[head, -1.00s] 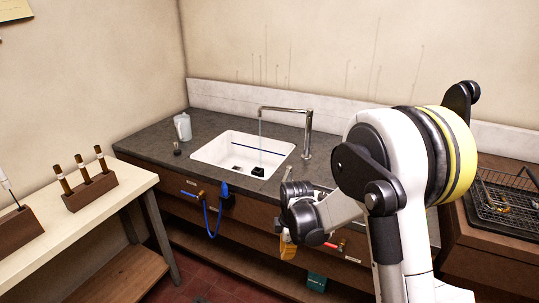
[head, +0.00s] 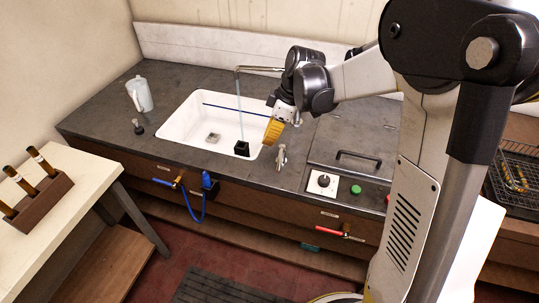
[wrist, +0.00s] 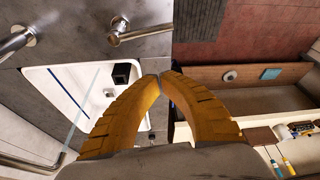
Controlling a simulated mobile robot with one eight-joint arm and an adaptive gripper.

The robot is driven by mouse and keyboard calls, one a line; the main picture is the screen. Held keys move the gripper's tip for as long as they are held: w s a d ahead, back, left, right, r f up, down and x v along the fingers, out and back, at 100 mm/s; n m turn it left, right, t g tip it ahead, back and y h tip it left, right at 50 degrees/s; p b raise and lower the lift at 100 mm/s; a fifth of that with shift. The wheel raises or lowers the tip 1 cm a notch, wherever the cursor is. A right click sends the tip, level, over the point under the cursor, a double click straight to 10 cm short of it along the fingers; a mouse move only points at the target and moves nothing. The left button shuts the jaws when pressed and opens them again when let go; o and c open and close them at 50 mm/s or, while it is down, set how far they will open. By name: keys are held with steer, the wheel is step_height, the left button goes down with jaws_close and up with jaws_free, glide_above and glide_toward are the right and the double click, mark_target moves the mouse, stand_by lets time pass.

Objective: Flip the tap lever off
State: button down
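The tap's chrome spout (head: 262,69) reaches over the white sink, and a thin stream of water (head: 240,97) runs from it. A small metal lever fitting (head: 281,157), which looks like the tap lever, stands on the counter right of the sink near the front edge. It also shows in the wrist view (wrist: 142,36), its bar pointing right. My gripper (head: 271,138) is above the sink's right rim, just left of and above the lever, apart from it. In the wrist view its yellow fingers (wrist: 160,76) meet at the tips with nothing between them.
The white sink (head: 180,122) holds a small black block (head: 242,149). A jug (head: 139,93) stands left. Right of the lever is a panel with a black knob (head: 323,181) and green button (head: 355,189). A red-handled valve (head: 331,231) is on the cabinet front.

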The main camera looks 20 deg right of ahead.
mark_target(280, 160)
steer(key=b+x, duration=0.3)
steer(key=x, duration=0.7)
steer(key=shift+f, duration=0.15)
steer(key=d, duration=0.1)
steer(key=s+d, duration=0.1)
steer(key=d, duration=0.1)
steer(key=shift+s+b, duration=0.2)
steer(key=shift+b, duration=0.15)
steer(key=shift+s+d+r, duration=0.1)
steer(key=shift+d+r, duration=0.1)
steer(key=shift+d, duration=0.1)
steer(key=shift+s+d+n+g, duration=0.3)
steer(key=shift+s+d+n, duration=0.1)
steer(key=shift+n, duration=0.5)
steer(key=shift+s+d+n, duration=0.25)
steer(key=shift+d+n, duration=0.1)
steer(key=shift+n, duration=0.25)
steer(key=shift+s+d+b, duration=0.3)
steer(key=shift+s+d, duration=0.05)
steer(key=shift+d, duration=0.25)
steer(key=shift+s+d, duration=0.2)
steer(key=shift+d, duration=0.55)
